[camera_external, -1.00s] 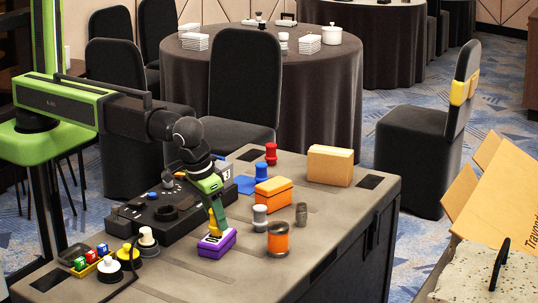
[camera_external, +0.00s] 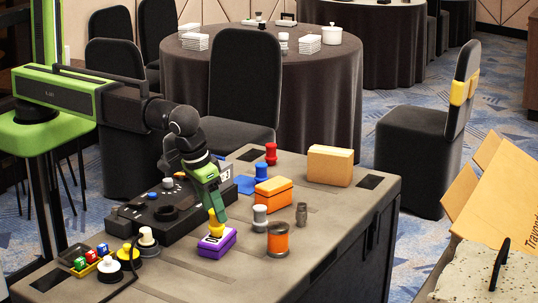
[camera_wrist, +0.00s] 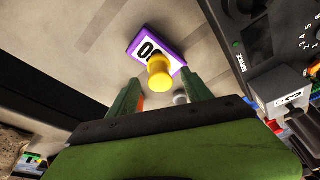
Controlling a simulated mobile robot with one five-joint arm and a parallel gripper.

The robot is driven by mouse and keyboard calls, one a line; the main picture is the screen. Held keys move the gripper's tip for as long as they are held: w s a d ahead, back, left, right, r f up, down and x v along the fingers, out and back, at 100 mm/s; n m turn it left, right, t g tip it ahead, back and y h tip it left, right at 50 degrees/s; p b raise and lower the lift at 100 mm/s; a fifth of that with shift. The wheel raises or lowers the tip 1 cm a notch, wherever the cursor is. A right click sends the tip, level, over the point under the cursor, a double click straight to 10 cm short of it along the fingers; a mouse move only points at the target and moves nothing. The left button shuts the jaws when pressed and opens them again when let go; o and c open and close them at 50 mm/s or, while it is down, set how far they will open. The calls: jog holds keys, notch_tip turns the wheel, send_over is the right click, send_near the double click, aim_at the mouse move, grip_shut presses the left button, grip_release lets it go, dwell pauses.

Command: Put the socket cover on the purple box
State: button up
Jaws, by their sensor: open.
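The purple box (camera_external: 217,245) lies on the dark table, purple at its edges with a white top; the wrist view shows black marks on that top (camera_wrist: 143,49). A yellow knobbed piece, which looks like the socket cover (camera_external: 215,229), stands upright on the box. In the wrist view the yellow piece (camera_wrist: 158,72) appears between and beyond my fingertips. My gripper (camera_external: 220,206) is open, with its green fingers just above or around the top of the yellow piece. I cannot tell whether they touch it.
A black device (camera_external: 160,212) sits behind and left of the box. An orange jar (camera_external: 278,240), a grey knobbed piece (camera_external: 260,218) and an orange block (camera_external: 274,190) stand to the right. Yellow and white knobbed pieces (camera_external: 109,267) are at the left. The table's front is clear.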

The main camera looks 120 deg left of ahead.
jog(key=p+v, duration=0.7)
jog(key=v, duration=0.2)
jog(key=s+a+m+g+h, duration=0.1)
jog(key=s+a+m+h, duration=0.1)
jog(key=s+m, duration=1)
jog(key=s+f, duration=0.1)
jog(key=s, duration=0.2)
jog(key=shift+a+g+h, duration=0.3)
jog(key=shift+a, duration=0.1)
